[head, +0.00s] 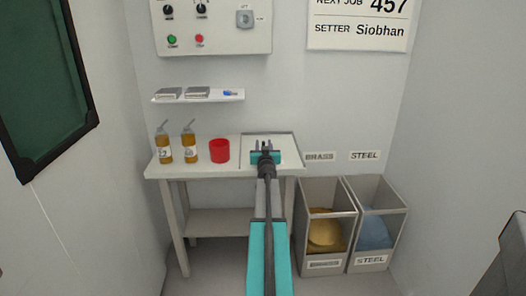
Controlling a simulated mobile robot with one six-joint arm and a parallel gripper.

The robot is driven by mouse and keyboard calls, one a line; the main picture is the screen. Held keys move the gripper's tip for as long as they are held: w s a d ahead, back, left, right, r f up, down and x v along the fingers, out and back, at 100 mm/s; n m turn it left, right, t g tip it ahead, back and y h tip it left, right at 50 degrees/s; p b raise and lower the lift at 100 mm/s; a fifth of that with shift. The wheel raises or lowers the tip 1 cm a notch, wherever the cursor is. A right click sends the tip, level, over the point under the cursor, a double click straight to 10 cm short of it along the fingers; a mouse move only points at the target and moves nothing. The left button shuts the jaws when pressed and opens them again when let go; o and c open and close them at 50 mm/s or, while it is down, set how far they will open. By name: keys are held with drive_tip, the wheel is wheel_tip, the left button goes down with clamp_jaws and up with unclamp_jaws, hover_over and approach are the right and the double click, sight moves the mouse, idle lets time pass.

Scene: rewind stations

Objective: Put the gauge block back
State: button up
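I cannot make out a gauge block for certain. Two flat grey pieces lie on the small wall shelf (218,97): a left one (168,93) and a right one (198,92). A small blue item (230,93) lies to their right. My gripper (264,145) is over the right end of the white table, at a grey square plate (286,142). I see it from behind along my arm. Its two dark fingertips look slightly apart, but what is between them is too small and hidden to tell.
Two amber bottles, a left one (163,148) and a right one (190,146), and a red cup (219,150) stand on the table (200,167) left of my gripper. Brass (324,262) and steel (371,260) bins stand right of the table. A control panel (215,30) is above the shelf.

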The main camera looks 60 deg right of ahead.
idle(0.4)
clamp_jaws()
drive_tip(key=shift+r, duration=0.15)
drive_tip(key=shift+r+p, duration=1.4)
drive_tip(key=shift+r, duration=0.4)
drive_tip(key=r+p+v, duration=0.1)
drive_tip(key=v, duration=1.5)
drive_tip(key=shift+s+d+p, duration=0.15)
drive_tip(key=shift+s+p, duration=0.1)
drive_tip(key=shift+p, duration=0.15)
drive_tip(key=shift+r, duration=0.15)
